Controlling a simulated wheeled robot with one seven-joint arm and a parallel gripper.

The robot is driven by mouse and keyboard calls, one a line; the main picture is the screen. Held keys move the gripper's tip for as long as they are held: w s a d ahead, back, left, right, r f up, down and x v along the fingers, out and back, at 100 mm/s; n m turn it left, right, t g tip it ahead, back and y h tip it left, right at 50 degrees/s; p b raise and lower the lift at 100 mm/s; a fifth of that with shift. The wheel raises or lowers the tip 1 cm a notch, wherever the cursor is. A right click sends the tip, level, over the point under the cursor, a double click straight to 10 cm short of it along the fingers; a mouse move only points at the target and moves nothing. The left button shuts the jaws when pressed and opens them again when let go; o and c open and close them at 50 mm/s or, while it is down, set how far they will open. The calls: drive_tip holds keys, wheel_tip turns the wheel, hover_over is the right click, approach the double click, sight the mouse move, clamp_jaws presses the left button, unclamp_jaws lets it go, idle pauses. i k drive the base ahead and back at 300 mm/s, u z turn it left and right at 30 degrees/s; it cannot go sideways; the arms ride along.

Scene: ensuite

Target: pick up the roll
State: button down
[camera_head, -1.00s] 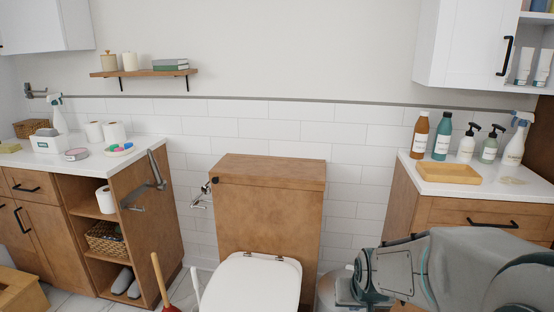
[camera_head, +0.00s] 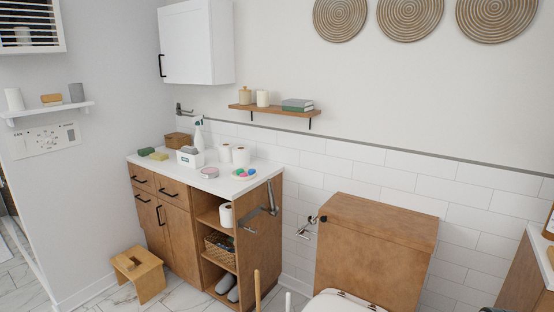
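Two white rolls stand upright side by side on the left counter, one roll (camera_head: 225,153) and another roll (camera_head: 241,156). A third white roll (camera_head: 226,215) is in the upper open compartment of the wooden cabinet (camera_head: 180,235) under that counter. Which roll the task means, I cannot tell. My gripper is not in view; only a small dark shape shows at the bottom right edge.
The counter also holds a spray bottle (camera_head: 198,135), a white bin (camera_head: 190,157), a pink tin (camera_head: 209,172) and a dish (camera_head: 244,173). A wooden stool (camera_head: 138,273) stands on the floor. The toilet (camera_head: 345,302) and a wooden plunger handle (camera_head: 257,290) stand right of the cabinet.

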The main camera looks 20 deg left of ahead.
sight(241, 154)
drive_tip(key=u, duration=1.1)
